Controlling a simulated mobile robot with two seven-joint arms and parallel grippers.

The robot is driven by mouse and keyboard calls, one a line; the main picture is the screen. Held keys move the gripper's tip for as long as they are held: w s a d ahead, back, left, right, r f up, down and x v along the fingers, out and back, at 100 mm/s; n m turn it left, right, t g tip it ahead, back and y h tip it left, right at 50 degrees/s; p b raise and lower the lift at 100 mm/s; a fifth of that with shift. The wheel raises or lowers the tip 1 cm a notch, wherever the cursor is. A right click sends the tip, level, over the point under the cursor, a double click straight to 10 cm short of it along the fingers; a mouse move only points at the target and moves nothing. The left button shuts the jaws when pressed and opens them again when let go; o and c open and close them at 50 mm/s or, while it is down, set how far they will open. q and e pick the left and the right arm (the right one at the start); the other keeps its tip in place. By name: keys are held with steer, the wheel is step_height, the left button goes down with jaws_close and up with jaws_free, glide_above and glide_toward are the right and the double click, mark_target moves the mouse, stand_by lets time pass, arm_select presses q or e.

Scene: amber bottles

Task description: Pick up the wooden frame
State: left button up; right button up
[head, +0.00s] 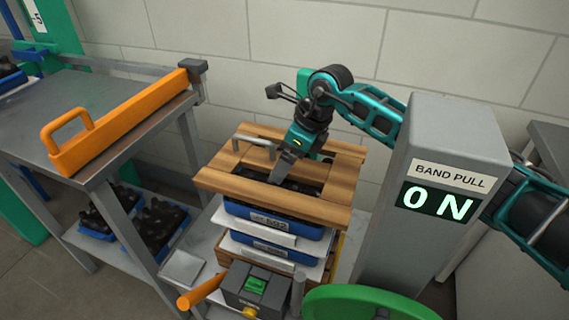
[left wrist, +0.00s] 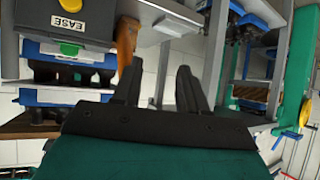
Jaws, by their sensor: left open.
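The wooden frame (head: 325,207) lies on top of a stack of blue trays in the head view. It has a dark opening and a metal handle (head: 252,142) on its left part. My right gripper (head: 279,176) points down over the opening, close to the frame's inner edge; its fingertips are too small to tell whether it touches or grips. My left gripper (left wrist: 156,76) shows only in the left wrist view, open with nothing between its fingers. A brown wooden edge (left wrist: 30,125) shows left of it there; I cannot tell if it is the frame.
A grey post marked BAND PULL (head: 445,150) stands right of the stack. A button box (head: 255,287) and an orange lever (head: 203,291) stand in front, with a green wheel (head: 365,303). A workbench with an orange handled bar (head: 120,122) is at left.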

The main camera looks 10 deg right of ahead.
steer(key=shift+f, duration=0.1)
steer(key=c, duration=1.5)
